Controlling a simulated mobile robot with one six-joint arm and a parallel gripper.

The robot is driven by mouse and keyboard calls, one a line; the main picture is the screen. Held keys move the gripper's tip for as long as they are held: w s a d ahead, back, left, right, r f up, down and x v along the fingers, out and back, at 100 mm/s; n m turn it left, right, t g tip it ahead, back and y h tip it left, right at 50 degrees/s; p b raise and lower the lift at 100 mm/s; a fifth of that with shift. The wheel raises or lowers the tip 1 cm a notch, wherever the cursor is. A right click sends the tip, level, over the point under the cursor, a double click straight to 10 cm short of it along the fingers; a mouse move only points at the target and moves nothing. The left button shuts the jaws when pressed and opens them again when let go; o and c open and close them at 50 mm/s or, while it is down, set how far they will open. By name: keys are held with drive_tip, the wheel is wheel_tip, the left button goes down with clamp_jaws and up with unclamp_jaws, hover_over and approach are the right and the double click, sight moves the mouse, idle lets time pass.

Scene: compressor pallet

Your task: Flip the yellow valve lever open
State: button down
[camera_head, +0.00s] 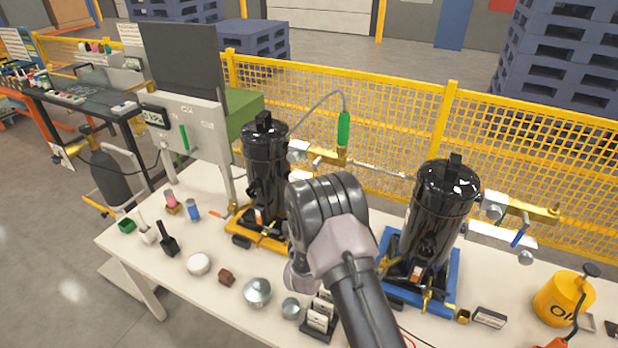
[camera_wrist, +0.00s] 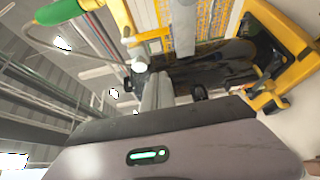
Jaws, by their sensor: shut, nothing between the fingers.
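I cannot pick out the yellow lever clearly from this fitting. In the wrist view a yellow bar (camera_wrist: 122,18) stands at the upper left, next to the green handle (camera_wrist: 62,11). My gripper (camera_wrist: 158,88) shows in the wrist view with its grey fingers together and nothing between them, below and right of that bar. I see no clear contact. In the head view my wrist hides the fingers.
The left compressor (camera_head: 265,165) stands on a yellow base. The right compressor (camera_head: 438,215) stands on a blue base and has a blue lever (camera_head: 520,236). Small parts, tins and a yellow oil can (camera_head: 562,298) sit along the white table (camera_head: 190,290). Yellow mesh fencing (camera_head: 400,130) closes the back.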

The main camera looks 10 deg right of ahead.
drive_tip(key=w+d, duration=0.4)
drive_tip(key=w, duration=0.4)
drive_tip(key=shift+w+d+b, duration=0.2)
drive_tip(key=shift+d+b, duration=0.1)
drive_tip(key=shift+d, duration=0.05)
